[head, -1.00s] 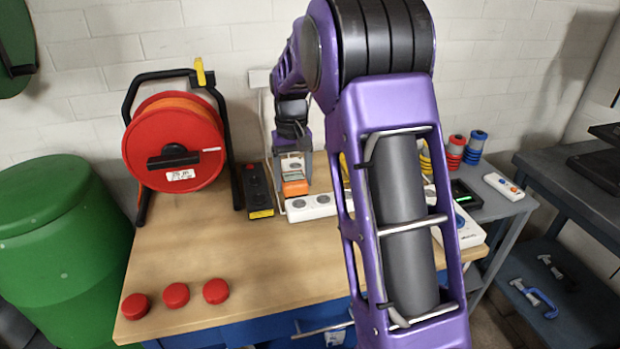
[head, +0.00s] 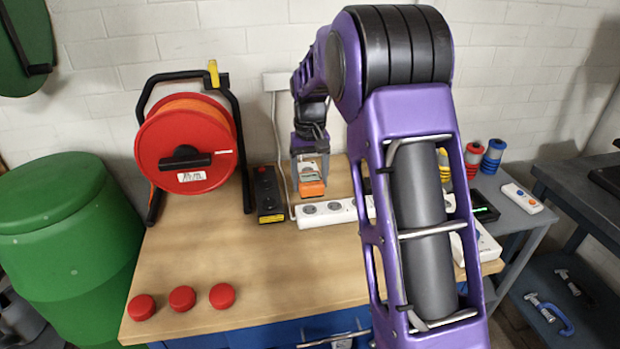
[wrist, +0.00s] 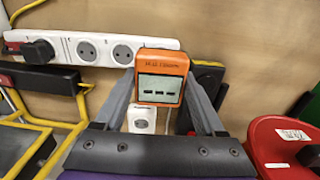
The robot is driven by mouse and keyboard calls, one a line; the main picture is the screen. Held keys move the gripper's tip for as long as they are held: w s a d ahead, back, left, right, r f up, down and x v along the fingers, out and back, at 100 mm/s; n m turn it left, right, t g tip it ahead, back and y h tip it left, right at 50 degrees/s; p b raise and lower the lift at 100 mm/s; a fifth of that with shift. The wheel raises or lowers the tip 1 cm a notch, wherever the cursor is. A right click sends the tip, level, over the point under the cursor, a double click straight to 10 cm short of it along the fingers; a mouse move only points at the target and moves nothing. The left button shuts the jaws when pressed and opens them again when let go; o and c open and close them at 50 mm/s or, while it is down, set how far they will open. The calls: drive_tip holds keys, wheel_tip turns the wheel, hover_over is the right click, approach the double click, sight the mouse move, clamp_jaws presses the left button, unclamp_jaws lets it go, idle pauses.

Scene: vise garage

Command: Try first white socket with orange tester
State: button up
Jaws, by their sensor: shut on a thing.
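My gripper (head: 310,158) is shut on the orange tester (head: 313,188), which hangs below it at the left end of the white socket strip (head: 348,214). In the wrist view the tester (wrist: 161,78) sits between the two grey fingers, its screen showing dashes. The strip (wrist: 70,44) there has a black plug (wrist: 38,50) in one socket and two empty sockets (wrist: 86,50) in sight. The strip's end near the tester is partly hidden behind it. The head view shows the leftmost socket (head: 309,210) below and in front of the tester. I cannot tell whether the tester touches the strip.
A red cable reel (head: 187,150) stands at the back left. Several red caps (head: 182,298) lie at the front left. My arm hides the right middle.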

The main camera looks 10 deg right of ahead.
sight(310, 210)
drive_tip(key=shift+f+b, duration=1.9)
drive_tip(key=shift+f, duration=0.7)
drive_tip(key=shift+p, duration=0.6)
drive_tip(key=shift+f+b, duration=0.35)
drive_tip(key=shift+f, duration=0.2)
idle(0.3)
drive_tip(key=o, duration=1.2)
drive_tip(key=shift+o, duration=0.2)
wheel_tip(310, 210, up, 17)
drive_tip(key=p, duration=0.2)
drive_tip(key=shift+r+p, duration=0.2)
drive_tip(key=shift+p, duration=0.15)
